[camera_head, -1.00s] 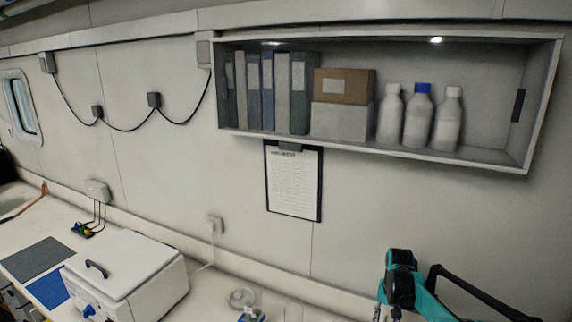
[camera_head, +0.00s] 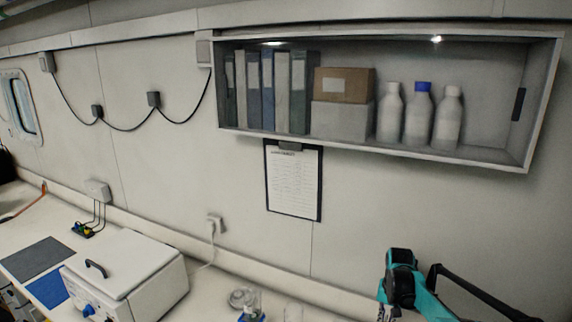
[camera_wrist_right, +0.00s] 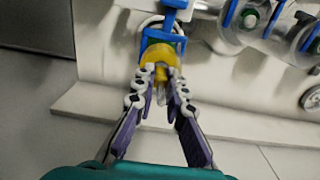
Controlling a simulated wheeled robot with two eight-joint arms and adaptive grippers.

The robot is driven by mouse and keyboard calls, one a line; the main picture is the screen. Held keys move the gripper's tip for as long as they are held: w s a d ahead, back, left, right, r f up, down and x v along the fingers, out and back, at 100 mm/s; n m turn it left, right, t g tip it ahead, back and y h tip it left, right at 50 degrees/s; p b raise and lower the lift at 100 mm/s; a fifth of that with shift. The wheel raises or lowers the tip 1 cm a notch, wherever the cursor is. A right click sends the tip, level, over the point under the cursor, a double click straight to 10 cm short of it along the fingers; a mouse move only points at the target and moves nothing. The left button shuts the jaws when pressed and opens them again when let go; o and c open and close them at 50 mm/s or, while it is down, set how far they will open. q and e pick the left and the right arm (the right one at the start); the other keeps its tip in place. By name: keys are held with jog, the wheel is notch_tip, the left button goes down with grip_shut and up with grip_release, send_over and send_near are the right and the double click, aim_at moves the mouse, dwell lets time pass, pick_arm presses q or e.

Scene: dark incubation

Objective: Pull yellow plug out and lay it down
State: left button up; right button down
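In the right wrist view the yellow plug (camera_wrist_right: 157,55) sits at a blue holder (camera_wrist_right: 168,18), near the top middle. The fingertips of my right gripper (camera_wrist_right: 160,78) are on both sides of the plug's lower, narrow part, very close to it. I cannot tell whether they press on it. In the head view my right gripper (camera_head: 385,314) shows only in part at the bottom edge, below the teal arm. I cannot make out the yellow plug with certainty in the head view. My left gripper is not in view.
Clear glassware with blue clamps (camera_wrist_right: 250,20) lies close by at the upper right of the wrist view. In the head view, clear glassware (camera_head: 252,300) stands at the bottom middle. A white lidded box (camera_head: 125,272) is on the left. A shelf (camera_head: 375,155) hangs above.

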jog(key=shift+r, duration=0.15)
jog(key=shift+r+p, duration=1.55)
jog(key=shift+r, duration=1.35)
jog(key=shift+r+p, duration=0.45)
jog(key=shift+r, duration=0.5)
jog(key=s+a+b, duration=0.2)
jog(key=s+a, duration=1.8)
jog(key=s, duration=0.1)
notch_tip(320, 180, down, 26)
jog(key=b, duration=2.1)
jog(key=shift+w+f+b, duration=0.1)
jog(key=shift+f+b, duration=0.15)
jog(key=shift+b, duration=0.1)
